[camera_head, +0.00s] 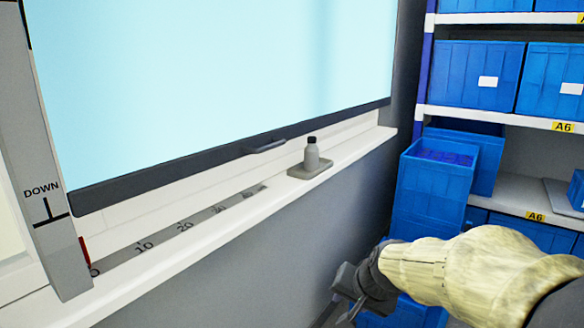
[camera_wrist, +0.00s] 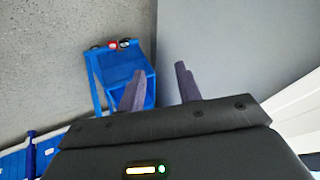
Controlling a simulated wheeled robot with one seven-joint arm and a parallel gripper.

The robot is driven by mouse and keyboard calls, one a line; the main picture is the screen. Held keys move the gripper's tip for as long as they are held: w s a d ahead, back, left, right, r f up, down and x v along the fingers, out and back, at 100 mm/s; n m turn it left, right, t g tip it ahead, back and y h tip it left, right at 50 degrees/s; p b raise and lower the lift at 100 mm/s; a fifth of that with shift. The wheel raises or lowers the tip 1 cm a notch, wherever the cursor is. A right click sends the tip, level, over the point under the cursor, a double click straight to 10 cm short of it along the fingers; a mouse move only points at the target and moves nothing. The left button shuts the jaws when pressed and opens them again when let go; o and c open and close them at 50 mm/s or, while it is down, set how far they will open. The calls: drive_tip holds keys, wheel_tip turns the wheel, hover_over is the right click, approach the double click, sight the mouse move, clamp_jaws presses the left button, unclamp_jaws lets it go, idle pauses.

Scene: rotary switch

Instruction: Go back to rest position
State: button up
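My gripper (camera_wrist: 160,82) shows in the wrist view with its two dark fingers apart and nothing between them. In the head view my gripper (camera_head: 348,296) is at the lower right, at the end of my arm in its pale cover, below and in front of the white ledge and apart from it. Its fingers are small and dark there. No rotary switch can be made out in either view.
A grey bottle (camera_head: 311,155) stands on a small tray (camera_head: 298,172) on the white ledge (camera_head: 232,226), under a window-like panel (camera_head: 220,80). Blue bins (camera_head: 432,190) and shelves (camera_head: 495,118) stand at the right. In the wrist view a blue cart (camera_wrist: 118,72) stands on the grey floor.

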drive_tip(key=s+d+f+n+g+h+p, duration=0.1)
drive_tip(key=s+d+f+n+g, duration=0.1)
drive_tip(key=s+f, duration=0.3)
drive_tip(key=s+d+f+n+g+h+p, duration=0.1)
drive_tip(key=s+f+n+p, duration=0.15)
drive_tip(key=s, duration=0.45)
wheel_tip(320, 180, up, 38)
drive_tip(key=p, duration=3.7)
drive_tip(key=shift+d+f, duration=0.2)
drive_tip(key=shift+a, duration=0.1)
